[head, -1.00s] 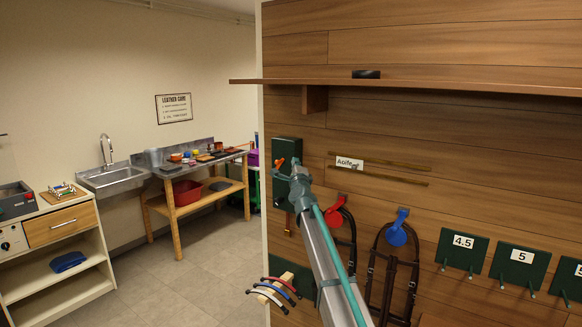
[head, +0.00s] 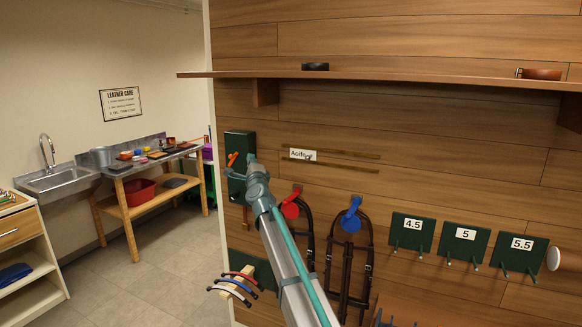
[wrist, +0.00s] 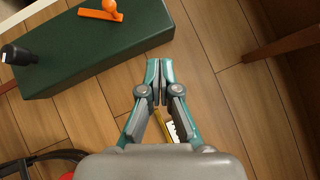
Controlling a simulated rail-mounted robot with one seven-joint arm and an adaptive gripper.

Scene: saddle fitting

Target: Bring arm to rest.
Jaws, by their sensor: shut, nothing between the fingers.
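My arm (head: 285,255) reaches up and away from the bottom of the head view toward the wood-panelled wall. My gripper (wrist: 159,66) is shut and empty in the wrist view, with its two fingertips together. The fingertips lie just below the edge of a dark green box (wrist: 95,45) in that view. I cannot tell whether they touch it. The box, with an orange lever (wrist: 101,12), also shows on the wall in the head view (head: 240,143), left of my arm's end.
A wooden shelf (head: 400,78) juts from the wall above my arm. Bridles hang by a red holder (head: 290,209) and a blue holder (head: 350,218) right of my arm. A rack with curved coloured bars (head: 238,284) is low on the left. Open floor (head: 150,270) lies further left.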

